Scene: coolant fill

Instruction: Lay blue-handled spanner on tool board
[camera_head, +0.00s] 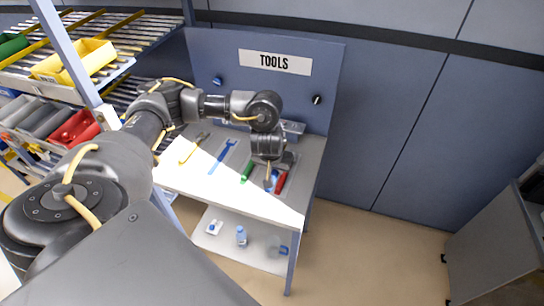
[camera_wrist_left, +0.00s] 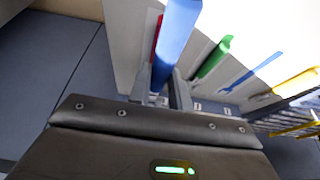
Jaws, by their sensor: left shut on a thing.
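My left gripper (camera_head: 268,178) is low over the right part of the TOOLS bench top, which is the tool board (camera_head: 185,180). It is shut on the blue-handled spanner (camera_wrist_left: 176,42). In the left wrist view the wide blue handle stands up from between the fingers (camera_wrist_left: 160,88). In the head view only a little blue shows by the fingers; the spanner's head is hidden. A flat blue spanner-shaped mark (camera_head: 222,156) lies on the board to the left, apart from the gripper. It also shows in the wrist view (camera_wrist_left: 250,73). My right gripper is not in view.
Between the mark and my gripper lies a green-handled tool (camera_head: 247,171). A red-handled one (camera_head: 281,182) is close to the gripper's right. A yellow-handled tool (camera_head: 188,153) lies at the left. The back panel (camera_head: 325,75) rises behind. Shelving with bins (camera_head: 75,60) stands left.

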